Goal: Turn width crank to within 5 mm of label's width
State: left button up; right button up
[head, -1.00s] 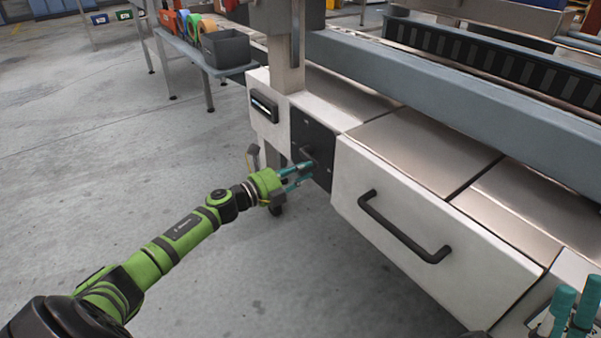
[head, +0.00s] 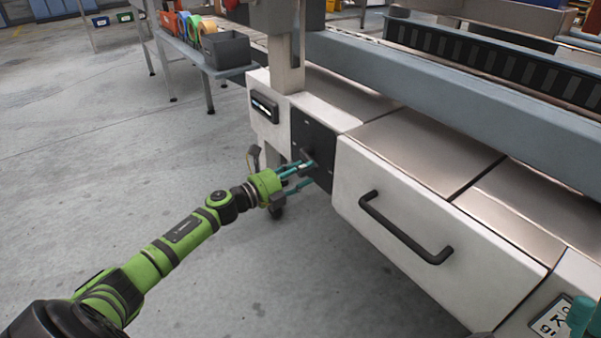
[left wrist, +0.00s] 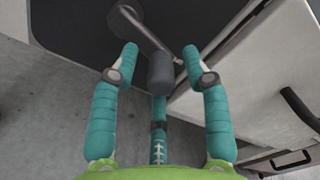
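The width crank (left wrist: 148,31) is a grey metal arm with a dark cylindrical handle (left wrist: 160,73), mounted on a black panel (head: 314,140) of the white machine. In the left wrist view the handle lies between the spread teal fingers of my left gripper (left wrist: 160,62), with gaps showing on both sides. In the head view my left gripper (head: 300,177) is at the crank, its fingers apart. My right gripper (head: 583,316) shows only in part at the bottom right corner, so its opening is unclear. The width label is not readable in these views.
A white drawer front with a black bar handle (head: 405,228) is right of the panel. A small dark display (head: 264,107) sits left of it. A plate with lettering (head: 552,316) is at the lower right. Open grey floor (head: 110,190) lies left.

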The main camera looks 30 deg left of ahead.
pick_arm(q)
jog(key=shift+s+a+f, duration=0.1)
jog(key=shift+s+a, duration=0.1)
jog(key=shift+s, duration=0.3)
jog(key=v, duration=1.1)
